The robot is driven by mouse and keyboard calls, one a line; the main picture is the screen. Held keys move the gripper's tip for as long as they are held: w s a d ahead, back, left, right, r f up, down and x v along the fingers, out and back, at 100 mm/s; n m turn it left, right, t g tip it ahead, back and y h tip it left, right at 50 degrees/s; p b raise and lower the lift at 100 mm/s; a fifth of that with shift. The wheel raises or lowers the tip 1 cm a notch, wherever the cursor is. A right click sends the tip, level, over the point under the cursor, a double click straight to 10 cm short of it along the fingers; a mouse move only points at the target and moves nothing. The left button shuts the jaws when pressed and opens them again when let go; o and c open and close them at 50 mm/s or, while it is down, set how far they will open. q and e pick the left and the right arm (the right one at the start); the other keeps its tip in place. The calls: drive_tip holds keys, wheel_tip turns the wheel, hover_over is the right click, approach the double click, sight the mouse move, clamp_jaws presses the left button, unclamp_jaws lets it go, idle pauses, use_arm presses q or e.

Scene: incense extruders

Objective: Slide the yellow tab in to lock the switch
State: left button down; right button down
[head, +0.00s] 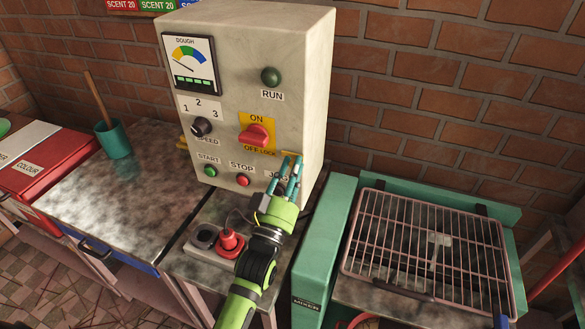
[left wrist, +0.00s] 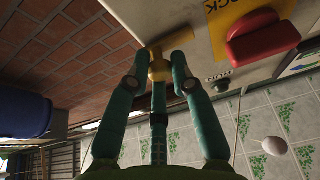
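The yellow tab (left wrist: 159,68) sticks out at the right edge of the grey control box (head: 314,90); in the head view my fingers mostly cover it, with a yellow bit (head: 291,154) showing. My left gripper (head: 288,165) has its teal fingers drawn together around the tab; in the left wrist view the fingertips (left wrist: 160,62) converge on it and seem to touch it. The red switch (head: 255,135) sits on a yellow plate (head: 245,119) marked ON and OFF LOCK, left of the tab. It also shows in the left wrist view (left wrist: 262,38). My right gripper is not in view.
A green run lamp (head: 271,76), a speed knob (head: 202,126) and start and stop buttons (head: 243,180) are on the box front. A teal machine with a wire grille (head: 385,235) is at the right; brick wall lies behind.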

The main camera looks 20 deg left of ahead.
use_arm(q)
drive_tip(key=shift+a+r, duration=0.2)
drive_tip(key=shift+a, duration=1.35)
drive_tip(key=shift+d+r, duration=0.1)
drive_tip(key=c, duration=1.3)
unclamp_jaws()
drive_tip(key=shift+o, duration=1.1)
drive_tip(key=shift+a, duration=0.2)
drive_tip(key=shift+s+d+f, duration=0.1)
drive_tip(key=shift+s+f, duration=0.05)
drive_tip(key=shift+f, duration=0.1)
drive_tip(key=v, duration=1.1)
drive_tip(key=shift+s, duration=0.3)
drive_tip(key=shift+f, duration=0.15)
